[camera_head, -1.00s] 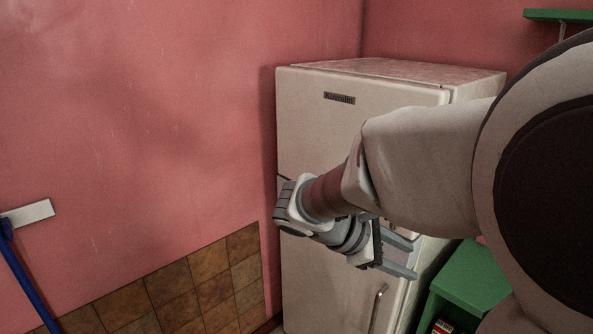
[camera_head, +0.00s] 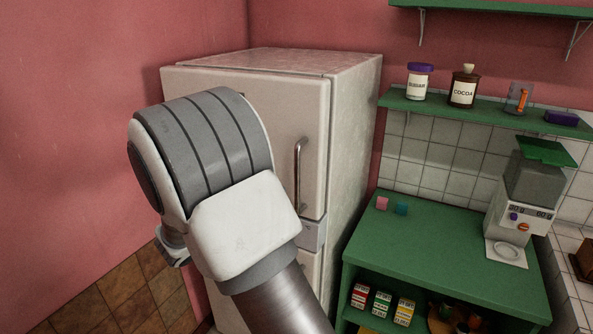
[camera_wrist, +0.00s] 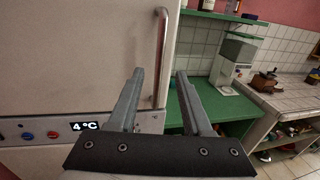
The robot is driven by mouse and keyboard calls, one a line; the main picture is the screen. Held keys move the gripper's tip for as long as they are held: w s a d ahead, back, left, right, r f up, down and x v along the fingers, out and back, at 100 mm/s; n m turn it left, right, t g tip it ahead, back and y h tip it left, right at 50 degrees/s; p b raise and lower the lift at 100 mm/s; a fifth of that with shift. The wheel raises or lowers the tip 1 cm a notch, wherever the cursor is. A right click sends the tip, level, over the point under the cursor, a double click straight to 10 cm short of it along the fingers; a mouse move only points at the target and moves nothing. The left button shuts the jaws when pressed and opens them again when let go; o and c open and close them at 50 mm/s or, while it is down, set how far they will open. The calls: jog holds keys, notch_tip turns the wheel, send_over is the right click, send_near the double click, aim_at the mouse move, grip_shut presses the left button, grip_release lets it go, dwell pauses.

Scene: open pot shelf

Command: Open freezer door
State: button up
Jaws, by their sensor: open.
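The cream two-door fridge-freezer stands in the corner. Its upper door (camera_head: 245,92) is shut, with a vertical metal handle (camera_head: 298,172) near the right edge. Part of the lower door (camera_head: 305,270) shows below; my arm covers much of the front. In the wrist view, my gripper (camera_wrist: 158,74) is open and empty, its two fingers pointing at the upper door's right edge. The handle (camera_wrist: 162,50) appears between the fingers in the picture. How far it is from them in depth I cannot tell. My fingers are hidden in the head view.
A green counter (camera_head: 440,245) stands right of the fridge, with boxes on the shelf beneath. A green wall shelf (camera_head: 490,116) holds jars. A white dispenser (camera_head: 515,215) stands farther right. A temperature display (camera_wrist: 85,126) and knobs sit below the upper door.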

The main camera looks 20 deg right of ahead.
aim_at(295, 173)
jog(key=p+x, duration=0.1)
jog(key=x, duration=0.9)
jog(key=shift+w+d, duration=0.1)
jog(key=shift+d, duration=0.3)
grip_shut()
dwell(0.8)
